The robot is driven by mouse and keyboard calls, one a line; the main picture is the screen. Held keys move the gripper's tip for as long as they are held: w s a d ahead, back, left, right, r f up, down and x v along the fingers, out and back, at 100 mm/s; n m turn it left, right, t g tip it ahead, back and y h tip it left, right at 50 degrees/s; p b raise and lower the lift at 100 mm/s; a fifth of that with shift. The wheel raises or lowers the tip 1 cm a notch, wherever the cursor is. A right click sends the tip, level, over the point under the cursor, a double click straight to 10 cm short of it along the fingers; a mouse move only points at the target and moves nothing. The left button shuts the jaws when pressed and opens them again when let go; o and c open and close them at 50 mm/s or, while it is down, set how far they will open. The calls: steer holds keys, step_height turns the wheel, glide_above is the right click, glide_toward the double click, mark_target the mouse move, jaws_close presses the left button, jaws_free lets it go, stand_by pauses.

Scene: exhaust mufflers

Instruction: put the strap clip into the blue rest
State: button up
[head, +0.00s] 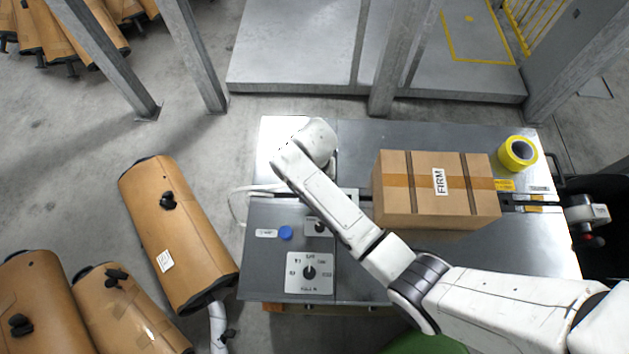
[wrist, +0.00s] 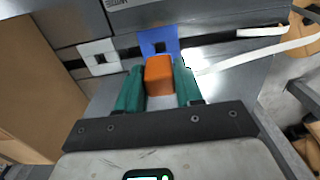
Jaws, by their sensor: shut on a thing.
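My gripper (wrist: 159,72) has two green fingers, shut on an orange block (wrist: 159,78), which I take as the strap clip. The blue rest (wrist: 147,36) is a blue square plate with a dark opening, just beyond the fingertips in the wrist view. The clip's far end overlaps the rest's near edge in the picture; I cannot tell whether they touch. In the head view my arm hides the gripper, the clip and the blue rest.
A white square rest (wrist: 88,48) lies left of the blue one. A strapped cardboard box (head: 407,205) stands on the metal table (head: 350,285), with a yellow tape roll (head: 518,153) at its right. White straps (wrist: 225,62) trail off right in the wrist view.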

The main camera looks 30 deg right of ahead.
steer(key=shift+f+b, duration=1.65)
steer(key=shift+f, duration=0.3)
steer(key=shift+p, duration=0.8)
stand_by(0.5)
steer(key=shift+f+b, duration=0.35)
steer(key=shift+f, duration=0.1)
stand_by(0.5)
steer(key=o, duration=1.1)
steer(key=shift+r, duration=0.1)
step_height(320, 180, up, 11)
steer(key=shift+f, duration=0.15)
